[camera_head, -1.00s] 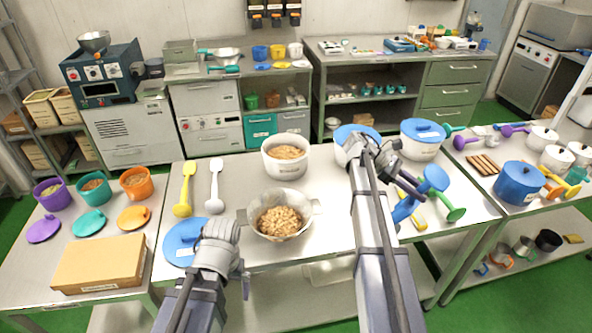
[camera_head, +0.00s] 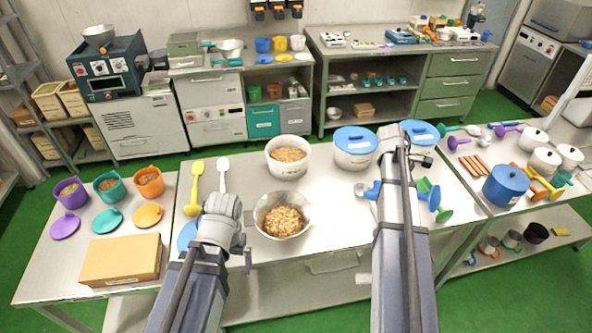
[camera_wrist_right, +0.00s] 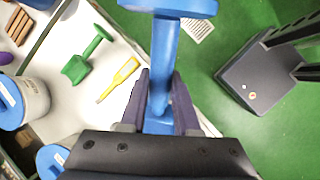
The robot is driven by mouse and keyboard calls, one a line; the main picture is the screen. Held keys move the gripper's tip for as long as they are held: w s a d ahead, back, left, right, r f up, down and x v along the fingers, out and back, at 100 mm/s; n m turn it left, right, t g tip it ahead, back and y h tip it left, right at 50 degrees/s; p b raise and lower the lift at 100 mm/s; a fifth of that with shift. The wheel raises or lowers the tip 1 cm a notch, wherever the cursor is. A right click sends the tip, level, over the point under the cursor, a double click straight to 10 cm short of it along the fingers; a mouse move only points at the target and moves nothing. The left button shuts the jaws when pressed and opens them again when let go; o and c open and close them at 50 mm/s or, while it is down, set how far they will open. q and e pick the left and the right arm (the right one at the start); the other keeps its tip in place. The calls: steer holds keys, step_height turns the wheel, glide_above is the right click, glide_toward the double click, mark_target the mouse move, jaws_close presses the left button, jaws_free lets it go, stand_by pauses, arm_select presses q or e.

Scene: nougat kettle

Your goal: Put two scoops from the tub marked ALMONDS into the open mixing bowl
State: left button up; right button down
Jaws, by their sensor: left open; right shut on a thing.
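An open white tub (camera_head: 287,169) of light brown pieces stands at the middle back of the table; its label is too small to read. The metal mixing bowl (camera_head: 262,208) stands in front of it, holding chopped nut-like pieces. My right gripper (camera_wrist_right: 160,98) is shut on the blue handle of a blue scoop (camera_wrist_right: 165,45), whose far end leaves the wrist view. In the head view, my right arm partly hides the blue scoop (camera_head: 433,197), right of the bowl. My left gripper (camera_head: 244,250) is open and empty, left of and nearer than the bowl.
Two blue-lidded white tubs (camera_head: 355,148) (camera_head: 418,134) stand at the back right. Yellow (camera_head: 195,185) and white (camera_head: 223,174) utensils lie left of the open tub. A blue lid (camera_head: 187,238) is partly behind my left arm. A green scoop (camera_wrist_right: 85,62) lies near a yellow-handled tool (camera_wrist_right: 119,79).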

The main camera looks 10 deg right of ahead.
steer(key=shift+s+r+t+y+p, duration=0.25)
steer(key=shift+r+t+y+p, duration=0.35)
steer(key=shift+r+t+p, duration=0.45)
steer(key=shift+t+y+p, duration=0.3)
steer(key=shift+t+y, duration=0.1)
steer(key=shift+t, duration=0.05)
steer(key=shift+w+f+m+t+y, duration=0.1)
steer(key=shift+w+m+t+y, duration=0.05)
steer(key=shift+m+t+y, duration=0.2)
arm_select(q)
step_height(320, 180, up, 4)
steer(key=shift+f, duration=0.1)
arm_select(e)
steer(key=shift+w, duration=0.1)
